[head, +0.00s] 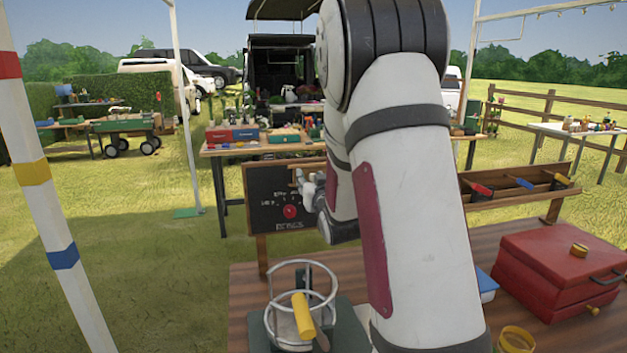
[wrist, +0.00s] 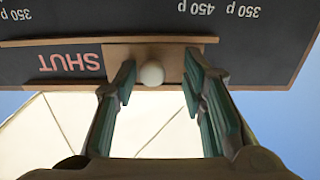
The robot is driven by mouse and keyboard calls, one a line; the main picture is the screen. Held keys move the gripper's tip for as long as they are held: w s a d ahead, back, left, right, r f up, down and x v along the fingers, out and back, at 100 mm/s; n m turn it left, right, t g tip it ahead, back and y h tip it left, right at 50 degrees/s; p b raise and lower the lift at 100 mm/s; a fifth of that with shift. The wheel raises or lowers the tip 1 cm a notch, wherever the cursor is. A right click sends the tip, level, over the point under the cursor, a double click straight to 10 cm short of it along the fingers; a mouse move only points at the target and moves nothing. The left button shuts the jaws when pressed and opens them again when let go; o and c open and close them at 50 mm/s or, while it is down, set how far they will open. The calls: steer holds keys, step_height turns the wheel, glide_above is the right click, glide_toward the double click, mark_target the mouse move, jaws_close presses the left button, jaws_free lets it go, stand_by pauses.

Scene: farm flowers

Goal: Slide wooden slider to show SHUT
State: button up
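In the wrist view the dark board (wrist: 265,52) shows with its lettering upside down. A wooden slider (wrist: 118,62) with a round white knob (wrist: 152,74) sits between two wooden rails. The red word SHUT (wrist: 69,62) is visible left of the slider. My gripper (wrist: 158,84) is open, one finger on each side of the knob, with gaps showing between fingers and knob.
A wooden table (head: 243,296) in front holds a wire holder (head: 329,297) with a yellow-handled tool (head: 303,315), and a red box (head: 545,262) at right. A wooden rack (head: 500,203) stands beyond the table's right side. A striped pole (head: 53,215) is at far left.

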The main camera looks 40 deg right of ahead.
steer(key=shift+d, duration=0.1)
steer(key=v, duration=0.7)
steer(key=shift+s, duration=0.25)
stand_by(0.4)
